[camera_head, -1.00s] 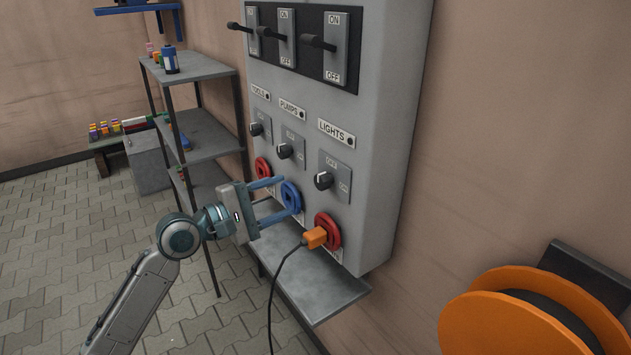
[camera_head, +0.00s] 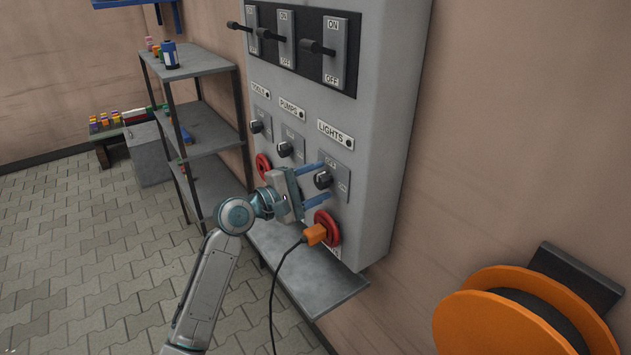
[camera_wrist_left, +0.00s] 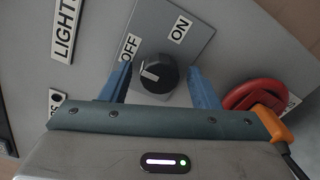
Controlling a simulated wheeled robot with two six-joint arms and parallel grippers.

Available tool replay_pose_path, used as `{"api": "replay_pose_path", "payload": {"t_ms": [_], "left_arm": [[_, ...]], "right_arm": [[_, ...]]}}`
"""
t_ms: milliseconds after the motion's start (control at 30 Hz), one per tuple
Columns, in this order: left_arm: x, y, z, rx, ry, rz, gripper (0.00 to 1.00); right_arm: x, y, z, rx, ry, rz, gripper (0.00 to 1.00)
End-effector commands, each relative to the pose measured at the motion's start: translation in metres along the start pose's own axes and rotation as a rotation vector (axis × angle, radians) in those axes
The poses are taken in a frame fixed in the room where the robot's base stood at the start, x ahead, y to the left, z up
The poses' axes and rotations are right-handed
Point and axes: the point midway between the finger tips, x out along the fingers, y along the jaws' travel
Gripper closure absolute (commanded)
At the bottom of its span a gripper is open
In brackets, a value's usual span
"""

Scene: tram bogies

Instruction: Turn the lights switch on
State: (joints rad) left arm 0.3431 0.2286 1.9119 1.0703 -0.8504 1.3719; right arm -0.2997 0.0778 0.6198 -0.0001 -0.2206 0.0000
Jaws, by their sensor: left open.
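The black lights knob (camera_head: 323,180) sits on a grey plate below the LIGHTS label (camera_head: 335,134) on the grey cabinet. In the left wrist view the knob (camera_wrist_left: 160,73) has a white mark on its left side, nearer the OFF label (camera_wrist_left: 130,47) than the ON label (camera_wrist_left: 180,30). My left gripper (camera_head: 318,182) is open, with its blue fingers on either side of the knob. In the left wrist view the fingers (camera_wrist_left: 158,82) show gaps to the knob. A lever switch (camera_head: 334,50) marked ON and OFF is higher in the same column. My right gripper is out of view.
Below the knob, an orange plug (camera_head: 314,234) with a black cable sits in a red socket (camera_head: 328,222). The PUMPS knob (camera_head: 285,149) is to the left. A grey ledge (camera_head: 310,280) juts out below. An orange reel (camera_head: 510,322) is at lower right.

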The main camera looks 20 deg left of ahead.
Motion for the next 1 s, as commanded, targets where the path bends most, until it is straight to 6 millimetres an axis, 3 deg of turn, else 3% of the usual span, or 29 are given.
{"api": "replay_pose_path", "payload": {"t_ms": [167, 400, 767, 1000], "left_arm": [[0.000, 0.000, 0.000, 0.000, 0.000, 0.000, 0.45], [0.000, 0.000, 0.000, -0.001, 0.000, 0.000, 0.89], [0.000, -0.001, -0.001, 0.053, 0.000, 0.000, 0.89], [0.000, -0.002, -0.001, 0.208, 0.000, 0.001, 0.89]], "right_arm": [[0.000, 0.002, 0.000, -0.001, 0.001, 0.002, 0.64], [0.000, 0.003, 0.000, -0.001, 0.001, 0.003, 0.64], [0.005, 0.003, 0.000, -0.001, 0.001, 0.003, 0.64], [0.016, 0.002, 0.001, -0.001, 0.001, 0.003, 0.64]]}}
